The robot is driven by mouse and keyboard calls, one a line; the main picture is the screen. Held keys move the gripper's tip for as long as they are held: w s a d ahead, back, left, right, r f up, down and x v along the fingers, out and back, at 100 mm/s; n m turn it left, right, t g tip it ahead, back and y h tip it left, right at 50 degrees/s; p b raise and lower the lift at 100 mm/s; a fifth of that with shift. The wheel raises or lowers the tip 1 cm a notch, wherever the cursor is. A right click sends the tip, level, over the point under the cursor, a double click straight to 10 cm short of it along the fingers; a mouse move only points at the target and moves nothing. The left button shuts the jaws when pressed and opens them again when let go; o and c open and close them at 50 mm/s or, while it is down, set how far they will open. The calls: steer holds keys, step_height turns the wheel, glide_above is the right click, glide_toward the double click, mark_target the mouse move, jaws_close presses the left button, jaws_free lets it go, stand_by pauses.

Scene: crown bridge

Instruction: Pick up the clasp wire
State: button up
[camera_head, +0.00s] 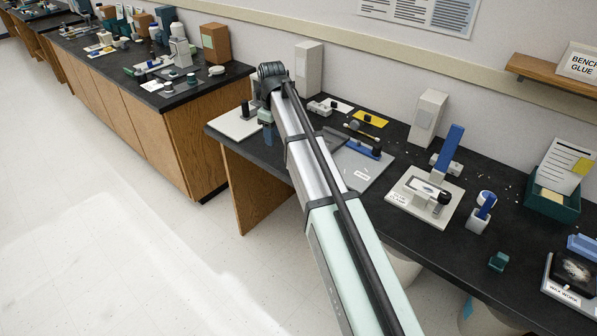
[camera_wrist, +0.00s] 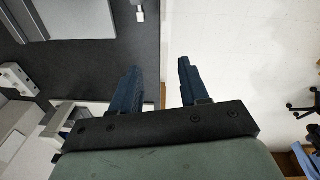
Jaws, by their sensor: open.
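I cannot make out the clasp wire for certain in either view. A small pale outlined piece (camera_head: 361,175) lies on the grey mat (camera_head: 378,172) on the bench, but I cannot tell if it is the wire. My gripper (camera_wrist: 158,66) is open with two dark blue fingers and nothing between them. It straddles the bench's front edge in the wrist view, the right finger over the floor. In the head view it hangs at the bench's left end, and my arm hides part of the bench behind it.
A white board (camera_head: 235,123) lies at the bench's left corner. A white base (camera_head: 408,212) with a blue-armed device stands right of the mat. A yellow card (camera_head: 370,119) and a tall white box (camera_head: 427,117) are at the back. The floor in front is clear.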

steer(key=s+d+m+g, duration=0.1)
steer(key=d+m, duration=0.1)
steer(key=d, duration=0.5)
step_height(320, 180, down, 13)
steer(key=shift+w+f, duration=0.1)
jaws_close()
stand_by(0.8)
